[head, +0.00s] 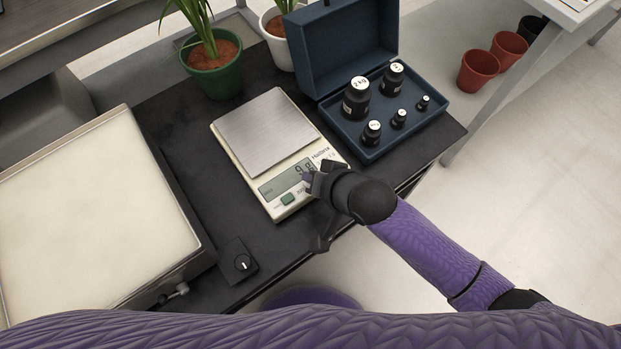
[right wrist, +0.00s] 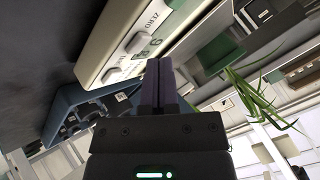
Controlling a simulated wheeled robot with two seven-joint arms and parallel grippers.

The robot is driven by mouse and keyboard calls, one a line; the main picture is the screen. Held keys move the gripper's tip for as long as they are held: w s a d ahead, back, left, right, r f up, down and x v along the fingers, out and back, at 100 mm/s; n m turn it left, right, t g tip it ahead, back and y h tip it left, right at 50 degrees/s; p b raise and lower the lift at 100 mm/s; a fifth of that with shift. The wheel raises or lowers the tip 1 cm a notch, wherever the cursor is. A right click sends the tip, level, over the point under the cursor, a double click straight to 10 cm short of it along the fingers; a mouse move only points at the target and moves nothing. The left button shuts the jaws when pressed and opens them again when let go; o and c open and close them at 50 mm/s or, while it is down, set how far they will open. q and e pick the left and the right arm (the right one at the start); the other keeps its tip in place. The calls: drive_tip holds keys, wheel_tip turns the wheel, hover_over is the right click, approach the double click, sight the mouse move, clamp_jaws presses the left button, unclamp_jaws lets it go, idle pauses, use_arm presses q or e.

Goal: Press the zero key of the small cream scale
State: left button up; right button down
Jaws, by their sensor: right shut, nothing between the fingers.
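The small cream scale (head: 250,188) stands on the dark bench with a steel plate on top. Its display shows digits, partly covered by my right gripper (head: 309,179). In the right wrist view the scale's cream panel (right wrist: 112,28) carries the word ZERO beside a pale key (right wrist: 138,42), with another pale key (right wrist: 115,75) lower left. My right gripper's fingers (right wrist: 159,68) are shut and empty, close to the panel. Contact with a key cannot be told. My left gripper is out of view.
An open blue case (head: 345,130) with several black weights stands behind right of the scale. A large pale-topped scale (head: 85,215) is at left, with a small knob box (head: 238,261) beside it. A green pot (head: 214,70) and a white pot (head: 274,40) stand at the back.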

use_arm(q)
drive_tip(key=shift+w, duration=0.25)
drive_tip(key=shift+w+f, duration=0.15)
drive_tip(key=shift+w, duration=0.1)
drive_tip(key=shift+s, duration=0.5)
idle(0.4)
use_arm(e)
drive_tip(key=shift+f, duration=0.4)
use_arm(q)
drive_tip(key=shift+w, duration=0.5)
